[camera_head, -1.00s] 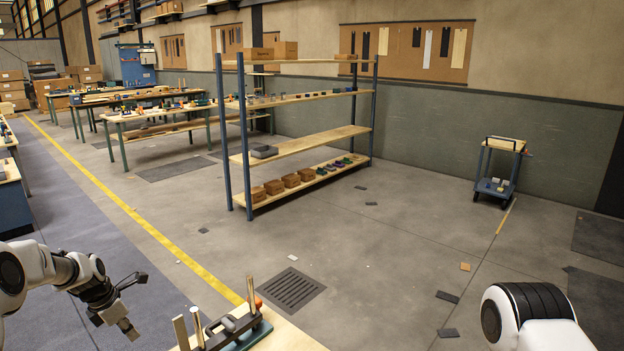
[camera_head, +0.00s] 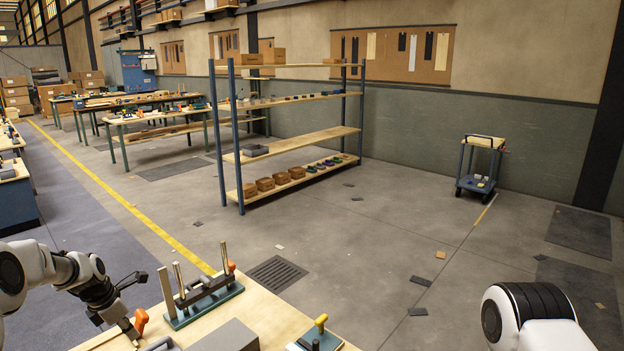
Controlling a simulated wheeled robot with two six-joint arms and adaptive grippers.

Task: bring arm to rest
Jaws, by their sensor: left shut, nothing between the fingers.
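My left arm comes in from the lower left. Its gripper (camera_head: 129,328) is shut and empty, pointing down at the left part of a wooden bench top (camera_head: 268,311). In the picture its tip lies just left of an orange-handled tool (camera_head: 141,319); I cannot tell whether they touch. Of my right arm, only a white link with a black ribbed band shows at the lower right; its gripper is out of view.
On the bench stand a green-based fixture with upright rods (camera_head: 203,300), a grey block (camera_head: 228,336) and a yellow-handled tool (camera_head: 320,325). Beyond are a tall shelf rack (camera_head: 290,146), a blue cart (camera_head: 480,165) and a floor grate (camera_head: 276,273).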

